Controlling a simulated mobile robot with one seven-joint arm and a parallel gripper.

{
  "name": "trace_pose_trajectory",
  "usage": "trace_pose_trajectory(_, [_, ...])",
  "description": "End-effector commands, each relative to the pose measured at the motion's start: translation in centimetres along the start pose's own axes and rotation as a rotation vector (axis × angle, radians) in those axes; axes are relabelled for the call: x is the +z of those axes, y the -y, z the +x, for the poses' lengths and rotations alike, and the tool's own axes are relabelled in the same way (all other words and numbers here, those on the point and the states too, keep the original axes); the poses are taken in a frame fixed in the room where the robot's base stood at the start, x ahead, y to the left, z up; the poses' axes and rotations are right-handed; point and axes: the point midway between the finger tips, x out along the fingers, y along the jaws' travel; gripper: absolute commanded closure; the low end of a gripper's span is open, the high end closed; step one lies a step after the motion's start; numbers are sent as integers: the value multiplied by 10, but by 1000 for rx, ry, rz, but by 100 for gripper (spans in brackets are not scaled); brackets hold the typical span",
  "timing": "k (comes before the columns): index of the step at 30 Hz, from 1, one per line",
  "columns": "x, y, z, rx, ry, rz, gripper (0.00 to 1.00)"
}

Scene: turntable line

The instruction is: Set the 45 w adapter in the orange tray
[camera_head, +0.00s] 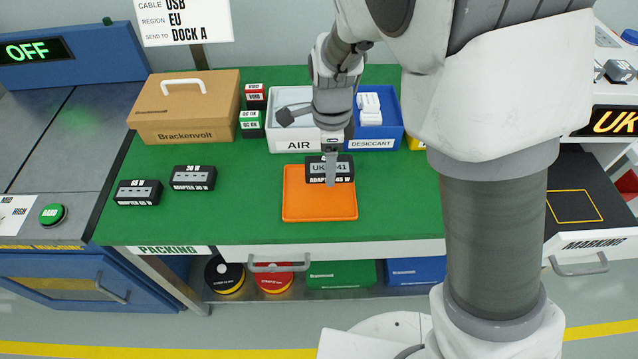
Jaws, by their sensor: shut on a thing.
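The orange tray (318,207) lies on the green packing table, near its front edge. A dark adapter (317,171) with white print is at the tray's back edge; its label is partly covered, and the wattage reads only as ending in "5 W". It also carries "UK" and "41" on its face. My gripper (331,178) comes down from above and is shut on this adapter. A finger covers part of the label. I cannot tell whether the adapter touches the tray.
A 65 W adapter (138,193) and a 30 W adapter (193,178) lie to the left. Behind stand a Brackenvolt box (185,122), a white AIR bin (298,145) and a blue DESICCANT bin (375,142). The table is clear between the adapters and the tray.

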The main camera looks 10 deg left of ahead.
Motion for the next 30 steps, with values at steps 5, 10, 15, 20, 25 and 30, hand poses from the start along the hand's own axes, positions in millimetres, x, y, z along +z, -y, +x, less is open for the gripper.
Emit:
trace_pose_trajectory(5, [19,-7,12,-1,1,1,100])
trace_pose_trajectory(10, [21,-8,24,0,1,2,100])
trace_pose_trajectory(15, [21,-8,51,1,0,2,100])
trace_pose_trajectory(20, [21,-7,53,-2,1,1,100])
trace_pose_trajectory(25, [21,-7,54,-1,1,1,100])
trace_pose_trajectory(30, [21,-7,56,-1,1,1,19])
